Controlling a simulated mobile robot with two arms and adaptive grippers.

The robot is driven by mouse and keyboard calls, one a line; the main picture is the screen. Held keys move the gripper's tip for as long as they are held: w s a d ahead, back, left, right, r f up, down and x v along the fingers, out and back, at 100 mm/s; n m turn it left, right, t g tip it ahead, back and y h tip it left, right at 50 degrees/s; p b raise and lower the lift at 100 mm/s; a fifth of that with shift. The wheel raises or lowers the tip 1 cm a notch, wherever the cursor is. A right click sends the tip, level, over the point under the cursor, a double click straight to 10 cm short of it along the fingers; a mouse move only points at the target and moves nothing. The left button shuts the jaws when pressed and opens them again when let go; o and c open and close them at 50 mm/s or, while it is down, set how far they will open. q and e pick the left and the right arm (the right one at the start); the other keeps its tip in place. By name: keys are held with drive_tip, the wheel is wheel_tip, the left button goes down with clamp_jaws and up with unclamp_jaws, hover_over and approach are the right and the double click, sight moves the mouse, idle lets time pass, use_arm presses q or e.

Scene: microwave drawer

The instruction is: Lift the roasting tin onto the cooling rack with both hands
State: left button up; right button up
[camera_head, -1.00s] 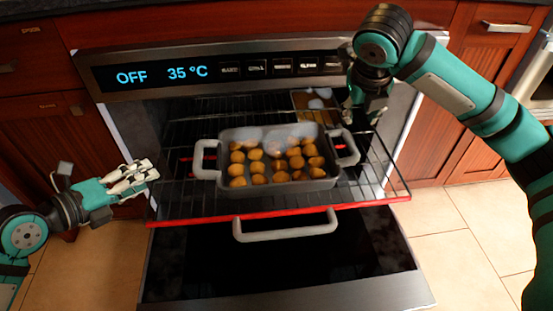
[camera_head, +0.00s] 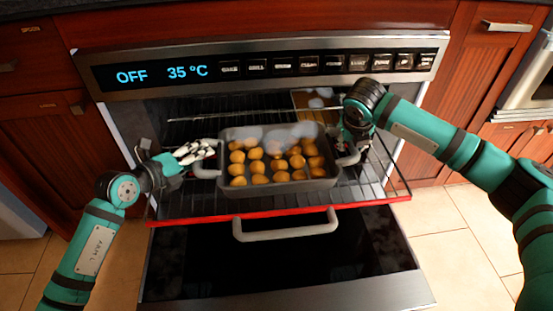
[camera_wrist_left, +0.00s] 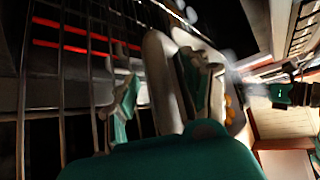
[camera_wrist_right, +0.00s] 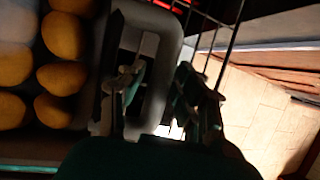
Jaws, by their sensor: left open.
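The grey roasting tin (camera_head: 233,183), full of round golden pieces, sits level on the pulled-out wire oven rack (camera_head: 190,207). My left gripper (camera_head: 196,152) is open at the tin's left handle (camera_head: 207,174); in the left wrist view its fingers (camera_wrist_left: 160,95) stand on either side of the pale handle bar (camera_wrist_left: 159,75). My right gripper (camera_head: 350,145) is at the tin's right handle (camera_head: 349,159). In the right wrist view its fingers (camera_wrist_right: 160,105) stand apart around the handle bar (camera_wrist_right: 161,62). I see no separate cooling rack.
The dark oven door (camera_head: 280,270) hangs open below the rack, with a pale bar handle (camera_head: 285,230). The control panel (camera_head: 270,68) reads OFF and 35 °C. A pan-like item (camera_head: 312,103) lies at the back right. Tiled floor (camera_head: 455,235) is clear at right.

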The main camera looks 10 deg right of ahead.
use_arm(q)
drive_tip(key=shift+w+d+f, duration=0.15)
drive_tip(key=shift+w+d, duration=0.1)
use_arm(e)
drive_tip(key=shift+w+d+f, duration=0.1)
drive_tip(key=shift+w+f, duration=0.05)
drive_tip(key=shift+f, duration=0.15)
use_arm(q)
drive_tip(key=shift+c, duration=0.2)
drive_tip(key=c, duration=0.7)
use_arm(e)
clamp_jaws()
use_arm(q)
clamp_jaws()
drive_tip(key=shift+r, duration=0.2)
use_arm(e)
drive_tip(key=shift+r, duration=0.25)
